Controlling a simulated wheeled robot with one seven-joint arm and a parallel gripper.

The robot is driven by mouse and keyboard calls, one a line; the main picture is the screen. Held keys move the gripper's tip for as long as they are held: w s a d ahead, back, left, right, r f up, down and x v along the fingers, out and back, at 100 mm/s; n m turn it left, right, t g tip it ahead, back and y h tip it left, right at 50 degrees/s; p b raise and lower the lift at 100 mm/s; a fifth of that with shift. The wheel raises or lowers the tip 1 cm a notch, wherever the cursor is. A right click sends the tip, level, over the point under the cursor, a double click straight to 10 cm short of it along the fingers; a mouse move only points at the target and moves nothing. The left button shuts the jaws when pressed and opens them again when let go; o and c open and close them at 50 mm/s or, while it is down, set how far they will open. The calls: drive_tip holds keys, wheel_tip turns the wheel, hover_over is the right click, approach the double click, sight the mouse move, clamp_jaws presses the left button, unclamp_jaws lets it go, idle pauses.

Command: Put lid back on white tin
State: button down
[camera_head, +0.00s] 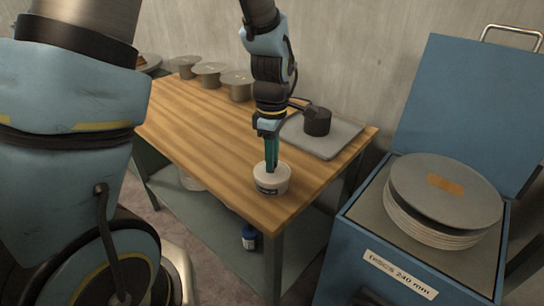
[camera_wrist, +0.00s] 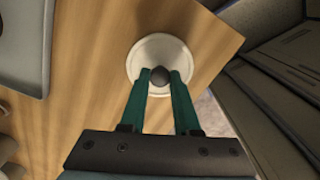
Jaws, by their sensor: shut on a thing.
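The white tin (camera_head: 271,182) stands upright near the front corner of the wooden table, with a dark label on its side. Its pale round lid (camera_wrist: 160,47) shows from above in the wrist view, with a dark knob (camera_wrist: 159,75) at its middle. My gripper (camera_head: 271,165) points down over the tin, and its green fingers (camera_wrist: 160,78) are shut on the knob from both sides. The lid lies over the tin's top; whether it is fully seated I cannot tell.
The wooden table (camera_head: 195,130) has free room left of the tin. A grey plate with a black cylinder (camera_head: 317,121) lies behind it. Several grey spools (camera_head: 208,72) stand at the back. A blue case (camera_head: 365,228) with stacked discs (camera_head: 445,195) is at right.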

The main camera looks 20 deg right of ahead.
drive_tip(key=c, duration=0.6)
unclamp_jaws()
drive_tip(key=shift+o, duration=0.5)
drive_tip(key=o, duration=0.4)
drive_tip(key=shift+r, duration=0.15)
drive_tip(key=shift+r+p, duration=3.3)
drive_tip(key=shift+r, duration=0.1)
